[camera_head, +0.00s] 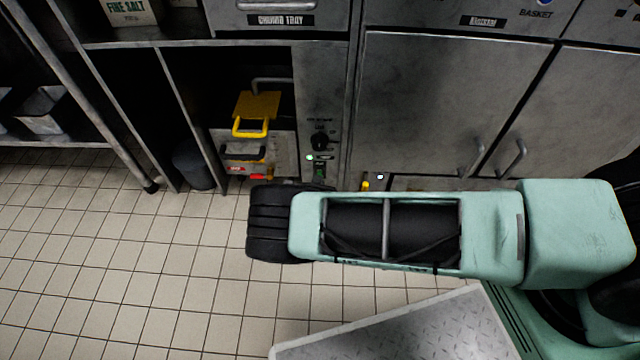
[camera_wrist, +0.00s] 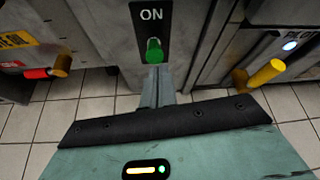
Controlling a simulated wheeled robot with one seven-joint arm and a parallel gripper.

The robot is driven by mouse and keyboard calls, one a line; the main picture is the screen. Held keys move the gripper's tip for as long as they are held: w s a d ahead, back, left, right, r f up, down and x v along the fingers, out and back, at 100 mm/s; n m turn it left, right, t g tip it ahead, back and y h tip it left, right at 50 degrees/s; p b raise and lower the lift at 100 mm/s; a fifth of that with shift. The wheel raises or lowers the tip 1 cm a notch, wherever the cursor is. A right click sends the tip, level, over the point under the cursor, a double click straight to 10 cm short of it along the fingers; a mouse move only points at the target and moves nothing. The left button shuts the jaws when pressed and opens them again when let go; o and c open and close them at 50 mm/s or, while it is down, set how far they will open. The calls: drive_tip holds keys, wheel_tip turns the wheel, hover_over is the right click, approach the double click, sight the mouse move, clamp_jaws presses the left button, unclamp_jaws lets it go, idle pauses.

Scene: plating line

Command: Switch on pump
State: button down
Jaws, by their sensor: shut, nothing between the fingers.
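A green switch (camera_wrist: 154,50) sticks out below the word "ON" on a dark plate (camera_wrist: 151,18) in the wrist view. In the head view a small green switch (camera_head: 319,171) shows low on the narrow grey panel, under a lit lamp (camera_head: 309,157) and a dark rotary knob (camera_head: 320,141). No pump label is readable. My gripper (camera_wrist: 156,74) is shut and empty, its fingertips right at the lower end of the green switch in the picture; I cannot tell whether they touch it. In the head view my arm hides the gripper.
Left of the panel, an open bay holds a yellow handle (camera_head: 251,125) and a red valve (camera_head: 261,177); the red part also shows in the wrist view (camera_wrist: 37,73). A yellow lever (camera_wrist: 265,73) sticks out on the right beside a lit pilot lamp (camera_wrist: 290,46). The tiled floor (camera_head: 120,260) is clear at left.

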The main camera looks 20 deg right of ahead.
drive_tip(key=shift+r+p, duration=0.8)
wheel_tip(320, 180, down, 4)
drive_tip(key=s+b, duration=0.2)
drive_tip(key=b, duration=0.2)
drive_tip(key=w+r+p+v, duration=0.1)
drive_tip(key=r+p+v, duration=0.1)
drive_tip(key=p+v, duration=0.3)
drive_tip(key=shift+d+p+v, duration=0.25)
drive_tip(key=shift+p+v, duration=0.15)
drive_tip(key=shift+v, duration=1.8)
